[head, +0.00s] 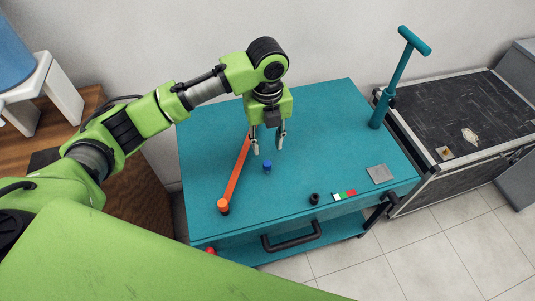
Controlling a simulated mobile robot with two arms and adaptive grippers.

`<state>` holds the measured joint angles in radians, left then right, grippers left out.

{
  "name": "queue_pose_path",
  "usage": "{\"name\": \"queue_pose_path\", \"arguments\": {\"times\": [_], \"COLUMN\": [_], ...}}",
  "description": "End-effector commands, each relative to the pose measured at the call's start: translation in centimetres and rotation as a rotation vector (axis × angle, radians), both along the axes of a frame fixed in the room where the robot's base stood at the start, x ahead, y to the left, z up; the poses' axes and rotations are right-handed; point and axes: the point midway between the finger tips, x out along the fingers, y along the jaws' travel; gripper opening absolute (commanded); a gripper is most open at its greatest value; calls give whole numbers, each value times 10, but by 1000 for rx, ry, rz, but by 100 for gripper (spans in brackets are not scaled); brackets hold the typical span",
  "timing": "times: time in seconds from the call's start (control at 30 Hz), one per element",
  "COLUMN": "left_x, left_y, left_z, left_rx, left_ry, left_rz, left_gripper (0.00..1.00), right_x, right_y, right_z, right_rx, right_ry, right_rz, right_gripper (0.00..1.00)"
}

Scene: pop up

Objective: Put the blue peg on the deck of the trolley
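The small blue peg (267,167) stands upright on the teal deck of the trolley (340,130), near its middle. My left gripper (268,149) is above the deck and points down. Its two fingers are apart with nothing seen between them, and the peg shows just below the fingertips. I cannot tell the exact height of the fingers above the peg. My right gripper is not in view.
An orange bar (236,172) lies left of the peg. A small black cylinder (314,199), a coloured strip (344,195) and a grey plate (380,173) are on the deck's front right. A teal T-handle (400,75) rises at right, beside a black case (450,120).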

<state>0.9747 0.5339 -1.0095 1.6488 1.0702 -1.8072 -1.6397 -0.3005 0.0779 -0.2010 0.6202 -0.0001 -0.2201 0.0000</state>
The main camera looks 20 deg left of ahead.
Motion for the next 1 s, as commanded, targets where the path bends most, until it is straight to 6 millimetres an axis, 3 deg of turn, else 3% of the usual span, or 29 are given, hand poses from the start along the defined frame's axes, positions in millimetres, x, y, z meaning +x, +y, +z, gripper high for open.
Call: {"name": "queue_pose_path", "arguments": {"times": [0.1, 0.3, 1.0], "left_x": [1, 0, 0], "left_y": [0, 0, 0], "left_z": [19, 34, 35], "left_rx": [-1, -1, -1], "left_ry": [-3, 1, 1], "left_rz": [0, 0, 0], "left_gripper": [34, 34, 34], "right_x": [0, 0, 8], "right_y": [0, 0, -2], "right_z": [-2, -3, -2], "right_rx": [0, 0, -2], "right_ry": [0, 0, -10], "right_rz": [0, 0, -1], "right_gripper": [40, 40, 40]}}
